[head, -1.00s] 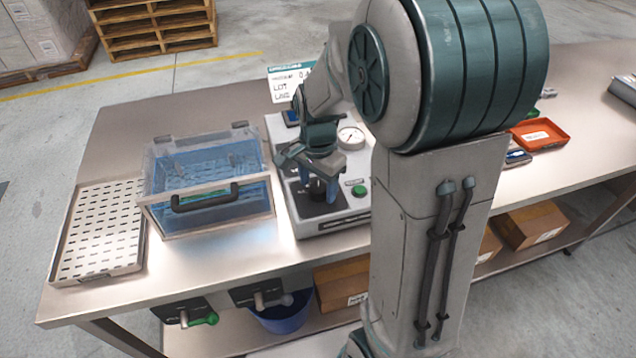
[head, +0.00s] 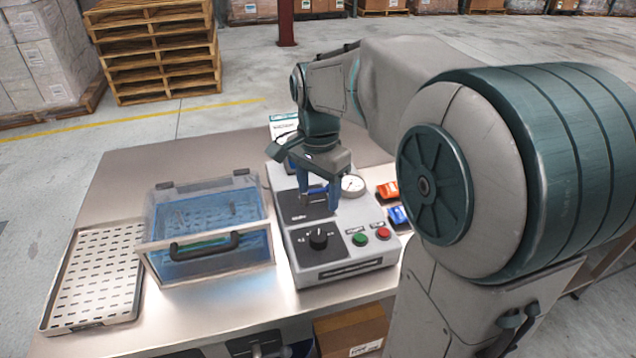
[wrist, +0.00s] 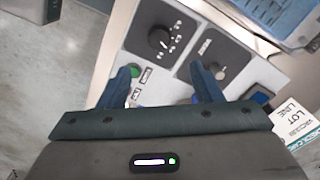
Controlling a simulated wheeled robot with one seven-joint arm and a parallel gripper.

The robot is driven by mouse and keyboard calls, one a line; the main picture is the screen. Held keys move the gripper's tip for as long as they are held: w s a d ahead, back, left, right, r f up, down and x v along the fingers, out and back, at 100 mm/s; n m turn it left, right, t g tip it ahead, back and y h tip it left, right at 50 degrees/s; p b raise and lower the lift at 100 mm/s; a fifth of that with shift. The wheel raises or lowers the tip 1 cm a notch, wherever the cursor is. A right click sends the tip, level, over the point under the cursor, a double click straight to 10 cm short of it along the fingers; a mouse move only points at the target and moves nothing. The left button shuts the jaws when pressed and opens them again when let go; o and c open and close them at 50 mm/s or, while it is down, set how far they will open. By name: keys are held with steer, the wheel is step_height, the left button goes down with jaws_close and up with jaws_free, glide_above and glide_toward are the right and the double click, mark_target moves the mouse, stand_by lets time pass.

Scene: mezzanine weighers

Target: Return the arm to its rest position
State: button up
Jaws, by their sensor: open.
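My arm reaches over the steel bench from the right in the head view. My gripper (head: 318,192) points down above the grey control box (head: 345,262), its blue fingers apart with nothing between them. In the wrist view the two blue fingers (wrist: 162,85) also stand apart over the box's panel (wrist: 150,68). The panel carries a black dial (head: 318,238), a green button (head: 360,239), a red button (head: 383,234) and a round gauge (head: 353,184). Whether the fingertips touch the box cannot be told.
A clear-lidded blue bath (head: 208,262) with a black handle stands left of the box. A perforated tray (head: 95,275) lies at the bench's left end. Small orange (head: 387,190) and blue (head: 398,215) items lie right of the box. Pallets (head: 155,60) stand behind on the floor.

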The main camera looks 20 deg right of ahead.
steer(key=shift+r, duration=0.7)
steer(key=s+f+n+t, duration=0.1)
steer(key=s+f+n, duration=0.1)
steer(key=s+n, duration=0.3)
steer(key=s+f+n+t, duration=0.2)
steer(key=s+n, duration=0.4)
steer(key=s, duration=0.3)
steer(key=shift+s+f+n, duration=0.15)
steer(key=shift+f+n, duration=0.15)
steer(key=shift+f, duration=0.25)
